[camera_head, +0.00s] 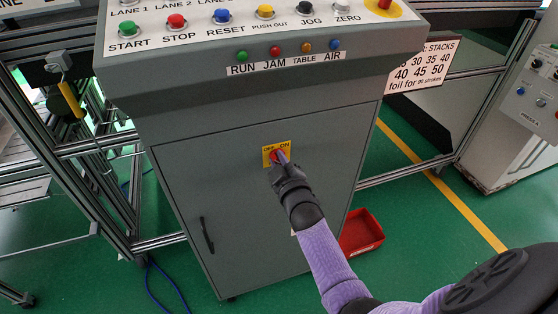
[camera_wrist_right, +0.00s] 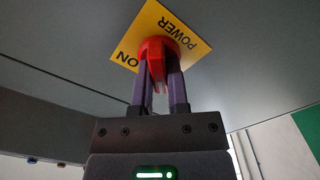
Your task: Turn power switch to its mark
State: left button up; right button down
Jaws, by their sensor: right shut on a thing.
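The red power switch (camera_head: 275,156) sits on a yellow plate (camera_head: 268,150) marked OFF and ON, on the grey cabinet's front. In the right wrist view the red switch knob (camera_wrist_right: 156,50) stands on the yellow plate (camera_wrist_right: 150,20), with POWER and ON readable. My right gripper (camera_head: 283,158) is at the switch; in the right wrist view its two purple fingers (camera_wrist_right: 158,75) are shut on the knob, one on each side. The fingers hide part of the knob, so its exact pointing direction is hard to tell. My left gripper is not in view.
The grey cabinet (camera_head: 190,200) has a button panel (camera_head: 250,22) jutting out above the switch. A red bin (camera_head: 361,232) lies on the green floor to the right. Metal frames (camera_head: 80,150) stand at the left. A black handle (camera_head: 206,235) is on the door.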

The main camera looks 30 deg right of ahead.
dwell(0.3)
jog(key=c, duration=0.6)
grip_release()
jog(key=shift+s+a, duration=0.1)
jog(key=shift+s, duration=0.3)
jog(key=p+v, duration=0.2)
jog(key=v, duration=0.7)
jog(key=shift+a+p, duration=0.1)
jog(key=shift+p, duration=0.3)
jog(key=shift+f, duration=0.1)
